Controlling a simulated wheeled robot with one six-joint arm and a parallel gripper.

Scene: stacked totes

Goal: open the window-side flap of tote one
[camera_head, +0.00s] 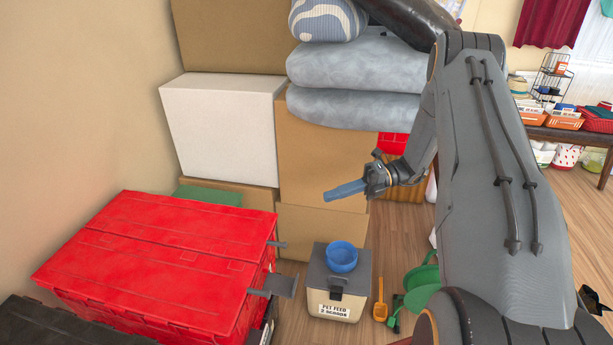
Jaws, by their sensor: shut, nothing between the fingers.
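A red tote (137,316) stands at the lower left. Its two red lid flaps, a far flap (185,221) and a near flap (150,266), lie flat and closed, meeting at a seam. Grey tabs (272,284) stick out from its right side. No label reading "one" is visible, and I cannot tell which flap is window-side. My gripper (332,194) is shut and empty, in the air to the right of the tote and apart from it. Its blue-grey fingers point left, in front of the cardboard boxes.
A pet feed bin (331,292) with a blue bowl (341,257) stands right of the tote. A dark tote (48,326) is at the lower left corner. Cardboard boxes (318,160) and a white box (218,125) stack behind. An orange scoop (380,302) is near the bin.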

